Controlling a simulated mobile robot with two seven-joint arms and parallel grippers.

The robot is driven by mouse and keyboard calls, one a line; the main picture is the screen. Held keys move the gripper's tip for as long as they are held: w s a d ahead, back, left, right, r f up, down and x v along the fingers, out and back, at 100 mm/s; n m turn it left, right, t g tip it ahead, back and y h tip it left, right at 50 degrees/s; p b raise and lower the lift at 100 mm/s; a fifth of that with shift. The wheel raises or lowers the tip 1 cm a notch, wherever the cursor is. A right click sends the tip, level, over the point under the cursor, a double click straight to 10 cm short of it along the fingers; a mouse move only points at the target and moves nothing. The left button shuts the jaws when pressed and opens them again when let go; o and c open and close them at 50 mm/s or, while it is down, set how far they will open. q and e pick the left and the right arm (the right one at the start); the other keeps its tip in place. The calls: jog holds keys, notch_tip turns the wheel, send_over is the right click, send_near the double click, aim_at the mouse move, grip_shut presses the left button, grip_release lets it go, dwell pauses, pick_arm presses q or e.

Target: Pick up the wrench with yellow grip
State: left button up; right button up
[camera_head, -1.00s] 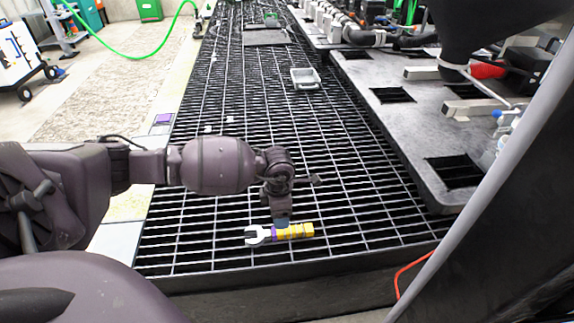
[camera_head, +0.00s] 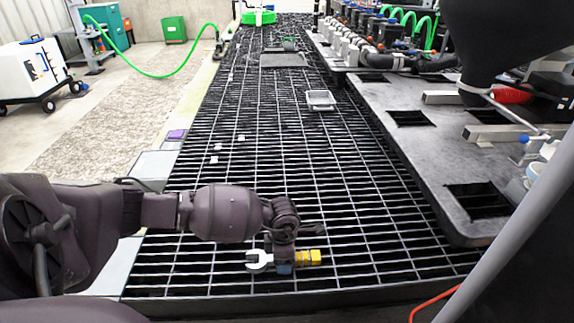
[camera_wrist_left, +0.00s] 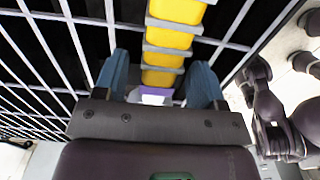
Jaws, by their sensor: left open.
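The wrench has a yellow grip (camera_head: 309,257) and a pale open-ended head (camera_head: 259,261), and lies on the black grating near its front edge. In the left wrist view the ridged yellow grip (camera_wrist_left: 166,42) runs down between the fingers, with a purple band near the palm. My left gripper (camera_head: 283,268) is at the wrench's middle and partly hides it. Its two blue fingers (camera_wrist_left: 158,76) are open, one on either side of the wrench; contact is not clear. My right gripper is not in view.
A small grey tray (camera_head: 321,100) sits farther back on the grating. A grey bench (camera_head: 420,150) with square cutouts runs along the right. A purple item (camera_head: 176,135) lies at the left edge. The grating between is mostly clear.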

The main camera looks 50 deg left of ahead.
pick_arm(q)
jog(key=shift+f, duration=0.15)
jog(key=c, duration=1.1)
jog(key=shift+w, duration=0.1)
